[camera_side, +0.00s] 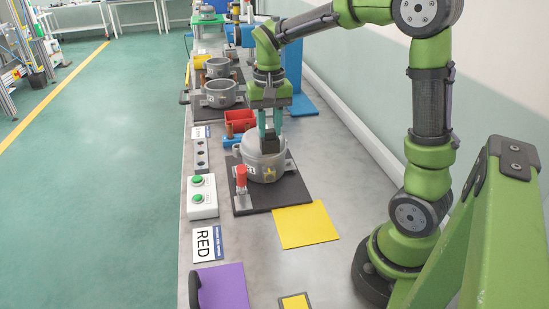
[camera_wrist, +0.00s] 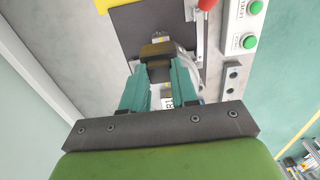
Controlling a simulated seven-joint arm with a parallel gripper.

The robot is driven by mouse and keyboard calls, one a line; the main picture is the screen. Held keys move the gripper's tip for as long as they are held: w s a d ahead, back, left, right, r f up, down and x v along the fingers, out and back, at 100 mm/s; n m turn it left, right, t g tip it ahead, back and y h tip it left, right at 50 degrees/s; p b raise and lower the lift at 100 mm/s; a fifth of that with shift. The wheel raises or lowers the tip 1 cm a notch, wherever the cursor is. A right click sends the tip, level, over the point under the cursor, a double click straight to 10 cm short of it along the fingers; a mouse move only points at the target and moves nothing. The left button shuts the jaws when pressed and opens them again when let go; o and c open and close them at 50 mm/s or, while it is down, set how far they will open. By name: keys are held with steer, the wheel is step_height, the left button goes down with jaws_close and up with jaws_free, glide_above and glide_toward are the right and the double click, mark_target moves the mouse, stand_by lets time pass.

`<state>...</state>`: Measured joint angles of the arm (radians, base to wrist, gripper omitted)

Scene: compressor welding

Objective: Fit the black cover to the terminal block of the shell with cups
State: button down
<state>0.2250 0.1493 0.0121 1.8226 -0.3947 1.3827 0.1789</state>
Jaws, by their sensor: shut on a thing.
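My gripper (camera_side: 268,132) points down with its teal fingers shut on the black cover (camera_side: 269,144). In the wrist view the cover (camera_wrist: 158,50) looks dark brown-black between the fingertips (camera_wrist: 160,70). The cover is over the grey shell (camera_side: 263,165), which sits on a black plate (camera_side: 243,205). In the side view the cover overlaps the shell's upper part; I cannot tell whether they touch. The terminal block is not clearly seen, being hidden by cover and fingers. A yellow mark shows on the shell's front.
A red-handled clamp (camera_side: 241,180) stands at the shell's left. Open grey shells (camera_side: 221,95) and a red bin (camera_side: 238,120) stand behind. A yellow sheet (camera_side: 305,225) lies flat in front.

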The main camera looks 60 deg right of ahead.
mark_target(270, 139)
steer(key=shift+f, duration=3.05)
steer(key=shift+f, duration=0.3)
steer(key=shift+f, duration=1.8)
steer(key=shift+f, duration=0.1)
steer(key=c, duration=0.8)
jaws_free()
step_height(270, 139, up, 17)
steer(key=shift+f, duration=0.1)
